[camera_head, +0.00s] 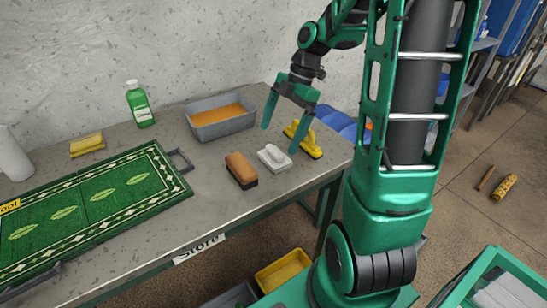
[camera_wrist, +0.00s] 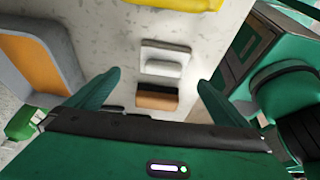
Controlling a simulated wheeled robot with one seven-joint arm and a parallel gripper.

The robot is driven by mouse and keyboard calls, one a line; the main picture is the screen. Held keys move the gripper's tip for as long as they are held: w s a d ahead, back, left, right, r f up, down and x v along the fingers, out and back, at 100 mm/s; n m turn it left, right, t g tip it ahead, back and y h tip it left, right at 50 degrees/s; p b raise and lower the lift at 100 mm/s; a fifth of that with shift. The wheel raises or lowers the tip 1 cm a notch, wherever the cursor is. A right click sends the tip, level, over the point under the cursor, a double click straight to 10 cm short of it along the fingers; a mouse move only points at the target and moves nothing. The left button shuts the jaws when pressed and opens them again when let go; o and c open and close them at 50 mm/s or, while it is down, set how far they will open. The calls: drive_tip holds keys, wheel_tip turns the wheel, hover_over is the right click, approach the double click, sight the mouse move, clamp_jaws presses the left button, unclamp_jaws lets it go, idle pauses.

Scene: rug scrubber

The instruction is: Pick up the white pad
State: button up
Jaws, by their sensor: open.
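The white pad (camera_head: 274,157) lies on the grey table, between a brown brush and a yellow scrubber. It has a raised grip on top. My gripper (camera_head: 287,137) is open and empty above the table, over or just behind the pad, its fingers pointing down. In the wrist view the pad (camera_wrist: 165,60) shows ahead, roughly centred between the two spread fingers of my gripper (camera_wrist: 152,90). The fingers do not touch it.
The brown brush (camera_head: 241,170) and yellow scrubber (camera_head: 303,140) flank the pad closely. A grey tub with orange contents (camera_head: 221,131) stands behind. A green rug (camera_head: 95,205), yellow sponge (camera_head: 87,145) and green bottle (camera_head: 139,104) are left. The table's front edge is near.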

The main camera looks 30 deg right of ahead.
sight(274, 149)
drive_tip(key=shift+s+x, duration=0.15)
drive_tip(key=shift+x, duration=1.5)
drive_tip(key=shift+s+x, duration=0.1)
drive_tip(key=shift+x, duration=1.55)
drive_tip(key=shift+d, duration=0.2)
drive_tip(key=shift+c, duration=0.3)
drive_tip(key=c, duration=1.1)
drive_tip(key=shift+r, duration=0.45)
drive_tip(key=r, duration=0.2)
drive_tip(key=a+r, duration=0.1)
drive_tip(key=shift+s+r, duration=0.1)
drive_tip(key=shift+r, duration=0.3)
drive_tip(key=s+a+r, duration=0.3)
drive_tip(key=a+r, duration=0.3)
drive_tip(key=a, duration=0.4)
drive_tip(key=shift+a, duration=0.15)
